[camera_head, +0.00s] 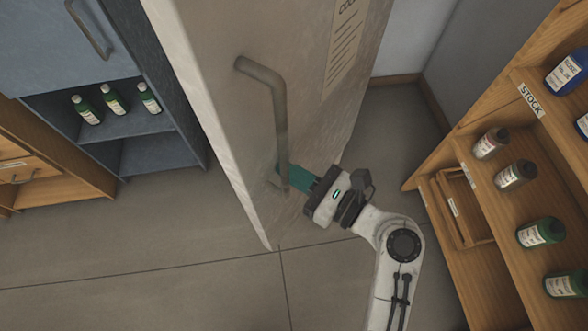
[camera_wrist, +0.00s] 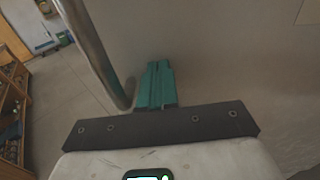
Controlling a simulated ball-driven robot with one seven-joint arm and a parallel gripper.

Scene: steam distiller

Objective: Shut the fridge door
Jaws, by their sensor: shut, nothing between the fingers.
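The fridge door (camera_head: 290,50) is a tall pale grey panel with a paper sign (camera_head: 348,35) and a bent metal handle (camera_head: 268,85). It stands at an angle across the middle of the head view; its hinge side is hidden, so I cannot tell how far it is swung. My gripper (camera_head: 287,176) is shut and empty by the lower end of the handle, its teal fingers partly behind the bar in the head view. In the wrist view the fingers (camera_wrist: 158,75) point at the door face, right of the handle (camera_wrist: 92,45). Contact is unclear.
A wooden stock shelf (camera_head: 500,215) with several bottles stands close on the right of my arm. The tiled floor (camera_head: 150,255) is clear at lower left.

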